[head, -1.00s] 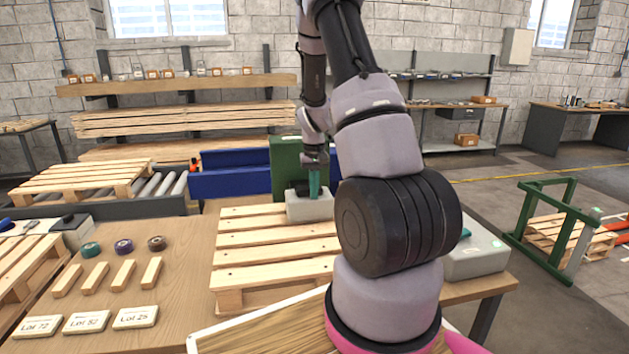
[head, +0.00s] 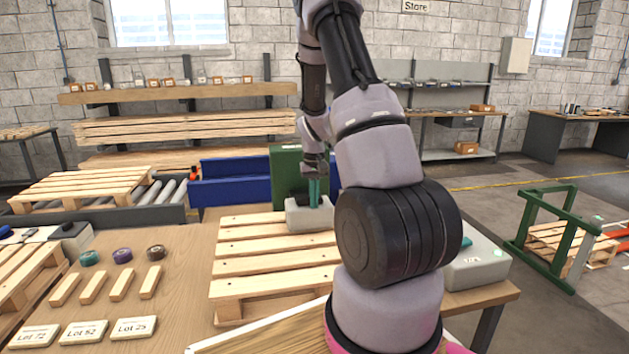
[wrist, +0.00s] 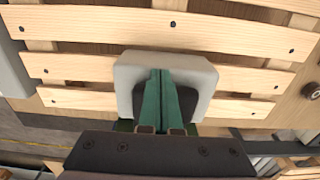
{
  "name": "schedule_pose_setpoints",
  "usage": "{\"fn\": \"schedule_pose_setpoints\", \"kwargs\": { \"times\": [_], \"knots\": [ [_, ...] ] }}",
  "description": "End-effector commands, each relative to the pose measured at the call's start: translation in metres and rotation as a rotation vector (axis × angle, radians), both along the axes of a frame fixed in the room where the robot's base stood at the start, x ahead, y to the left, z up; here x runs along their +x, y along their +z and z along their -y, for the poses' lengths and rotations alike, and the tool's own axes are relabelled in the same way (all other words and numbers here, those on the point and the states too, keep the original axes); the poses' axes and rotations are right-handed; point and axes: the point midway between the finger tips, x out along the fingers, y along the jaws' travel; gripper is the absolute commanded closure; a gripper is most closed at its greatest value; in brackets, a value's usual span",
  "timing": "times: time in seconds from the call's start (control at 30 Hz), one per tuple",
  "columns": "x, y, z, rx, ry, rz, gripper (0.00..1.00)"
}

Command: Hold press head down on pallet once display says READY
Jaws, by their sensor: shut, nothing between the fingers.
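The press head (head: 308,217), a light grey block with a dark top recess, sits at the far edge of the slatted wooden pallet (head: 262,254) on the table. It looks to be down on the slats. My gripper (head: 314,202) is shut and empty, its green fingers pointing down onto the block's top. In the wrist view the closed fingers (wrist: 160,78) overlap the press head (wrist: 130,75) above the pallet slats (wrist: 75,68); firm contact cannot be judged. A grey box (head: 480,262) at the table's right has a small greenish patch; I cannot read a display on it.
A green upright (head: 286,170) and a blue barrier (head: 235,182) stand behind the press head. Tape rolls (head: 122,255), wooden blocks (head: 122,283) and lot plates (head: 83,332) lie on the table's left. A green frame (head: 545,235) stands on the floor right.

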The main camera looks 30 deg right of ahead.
Motion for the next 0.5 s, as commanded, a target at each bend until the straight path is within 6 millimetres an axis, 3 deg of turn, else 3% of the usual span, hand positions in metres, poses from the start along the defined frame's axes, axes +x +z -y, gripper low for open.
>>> {"fn": "schedule_pose_setpoints", "kwargs": {
  "times": [0.07, 0.17, 0.5],
  "knots": [
    [-0.004, 0.002, -0.003, 0.004, 0.003, -0.011, 1.00],
    [-0.001, 0.021, -0.003, 0.002, 0.002, -0.004, 1.00],
    [0.002, 0.103, -0.002, -0.001, 0.001, 0.008, 1.00]
  ]
}}
